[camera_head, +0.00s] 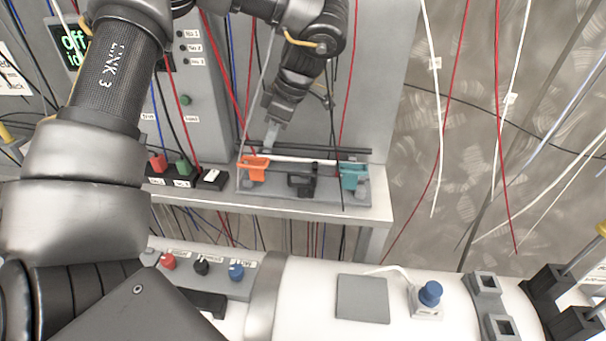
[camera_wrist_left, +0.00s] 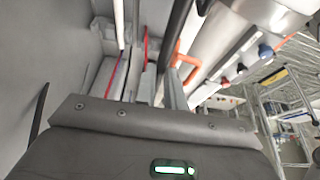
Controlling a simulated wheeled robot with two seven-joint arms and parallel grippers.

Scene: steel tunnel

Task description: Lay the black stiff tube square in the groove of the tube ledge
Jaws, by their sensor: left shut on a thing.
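The black stiff tube (camera_head: 325,150) lies roughly level along the back of the shelf, behind a thin white tube (camera_head: 310,160). My left gripper (camera_head: 271,138) reaches down from above and is shut on the black tube left of its middle. In the left wrist view, a dark tube (camera_wrist_left: 177,28) runs past the fingers. The tube ledge seems to be the long support under the black tube. Its groove is hidden, so I cannot tell whether the tube touches it. My right gripper is not in view.
An orange clip (camera_head: 253,168), a black clip (camera_head: 301,181) and a teal clip (camera_head: 353,176) stand on a grey base in front of the tube. Red, white and black cables hang around the arm. A control box (camera_head: 190,80) stands left. A white pipe (camera_head: 320,300) crosses the foreground.

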